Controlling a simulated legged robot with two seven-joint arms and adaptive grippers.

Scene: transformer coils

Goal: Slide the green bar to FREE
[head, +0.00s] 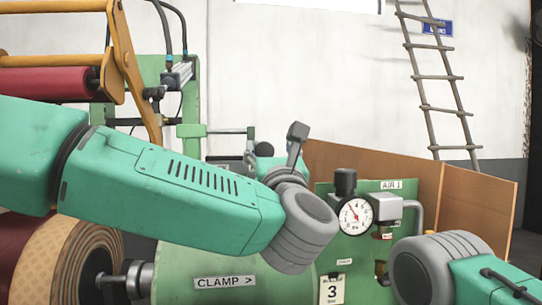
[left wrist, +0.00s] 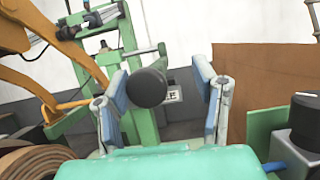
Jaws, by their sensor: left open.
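My left arm reaches across the head view from the left, and its gripper (head: 294,148) points away towards the green machine. In the left wrist view the left gripper (left wrist: 161,80) is open, with blue-padded fingers on either side. A dark round knob (left wrist: 147,88) shows between them, nearer the left finger; I cannot tell if it touches. A small white plate (left wrist: 174,96) with unclear lettering shows behind the knob. My right gripper is out of view.
An AIR 1 panel with a gauge (head: 355,216) stands right of the left gripper, before a brown board (head: 475,214). A CLAMP label (head: 224,282) is below my arm. A striped roll (head: 65,265) is at lower left. A ladder (head: 437,80) leans behind.

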